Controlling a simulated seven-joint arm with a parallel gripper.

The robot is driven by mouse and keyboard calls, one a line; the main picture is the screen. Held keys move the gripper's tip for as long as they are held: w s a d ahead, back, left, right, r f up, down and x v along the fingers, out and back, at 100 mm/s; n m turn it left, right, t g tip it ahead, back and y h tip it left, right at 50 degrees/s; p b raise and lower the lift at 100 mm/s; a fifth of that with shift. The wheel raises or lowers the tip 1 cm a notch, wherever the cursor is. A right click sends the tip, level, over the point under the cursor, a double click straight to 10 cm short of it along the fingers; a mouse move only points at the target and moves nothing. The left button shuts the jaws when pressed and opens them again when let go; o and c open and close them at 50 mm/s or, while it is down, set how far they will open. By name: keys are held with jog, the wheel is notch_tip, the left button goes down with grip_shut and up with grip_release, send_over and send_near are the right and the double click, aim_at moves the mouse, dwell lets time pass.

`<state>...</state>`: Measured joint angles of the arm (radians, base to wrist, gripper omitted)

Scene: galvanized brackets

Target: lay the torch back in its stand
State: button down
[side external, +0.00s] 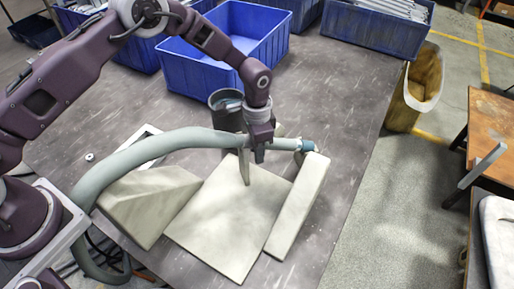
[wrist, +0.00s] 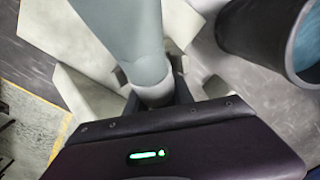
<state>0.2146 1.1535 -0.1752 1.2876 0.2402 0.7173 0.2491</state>
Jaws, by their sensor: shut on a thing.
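The torch (side external: 286,144) is a grey-green tube with a blue end at the right, its thick hose (side external: 160,143) arching away to the left. My gripper (side external: 260,151) is shut on it from above, close over the pale metal pieces. In the wrist view the tube (wrist: 145,45) runs down to a paler collar between the fingers of my gripper (wrist: 155,98). A narrow pale upright (side external: 244,168) stands just left of the fingers, and a second pale piece shows behind them. They may be the stand; I cannot tell whether the torch touches them.
A pale flat plate (side external: 225,225), a slanted block (side external: 145,205) and a long bar (side external: 298,205) lie below. A dark open cylinder (side external: 222,120) stands close behind my gripper; it also shows in the wrist view (wrist: 235,28). Blue bins (side external: 205,68) stand at the back. The table's right side is clear.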

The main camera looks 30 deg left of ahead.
jog(key=shift+f, duration=0.1)
jog(key=c, duration=1)
grip_release()
notch_tip(320, 180, up, 7)
